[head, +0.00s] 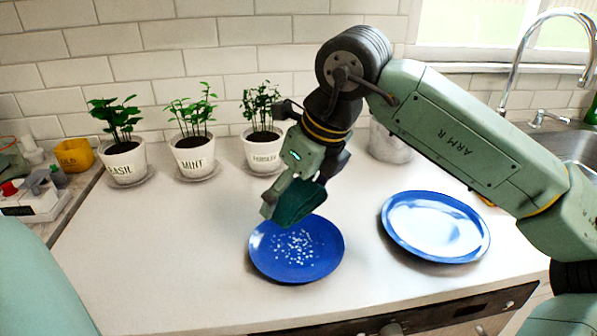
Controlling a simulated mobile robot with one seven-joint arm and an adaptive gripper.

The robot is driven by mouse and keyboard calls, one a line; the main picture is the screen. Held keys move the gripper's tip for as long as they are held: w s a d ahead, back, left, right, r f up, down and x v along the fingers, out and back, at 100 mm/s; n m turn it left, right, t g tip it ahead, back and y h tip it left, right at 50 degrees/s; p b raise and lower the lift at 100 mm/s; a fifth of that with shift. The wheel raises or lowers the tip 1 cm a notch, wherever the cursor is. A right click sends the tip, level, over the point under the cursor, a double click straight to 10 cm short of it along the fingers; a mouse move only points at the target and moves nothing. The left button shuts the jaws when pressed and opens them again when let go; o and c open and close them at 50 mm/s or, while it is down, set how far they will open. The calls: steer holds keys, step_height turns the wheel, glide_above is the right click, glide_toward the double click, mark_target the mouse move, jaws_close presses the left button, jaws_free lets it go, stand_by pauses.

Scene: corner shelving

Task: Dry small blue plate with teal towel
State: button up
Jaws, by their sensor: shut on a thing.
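The small blue plate (275,263) lies on the white counter in the middle of the head view. Pale droplets or specks cover its centre. My gripper (290,198) is shut on the teal towel (302,207), a dark bunched cloth, just above the plate's far rim. The towel overlaps the far edge of the plate in the picture; I cannot tell whether it touches. The fingertips are partly hidden by the towel.
A larger blue plate (435,252) with a bright, shiny centre lies to the right. Potted herbs (124,162) labelled basil, mint and one more stand along the tiled wall. A sink with a tap (537,50) is at the right. The counter left of the small plate is clear.

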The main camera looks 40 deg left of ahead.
mark_target(287, 236)
steer(key=shift+w+a+f, duration=0.1)
steer(key=shift+f+b, duration=0.75)
steer(key=shift+f, duration=0.15)
steer(key=shift+f+b, duration=1.2)
steer(key=shift+f, duration=0.75)
steer(key=shift+f+b, duration=0.75)
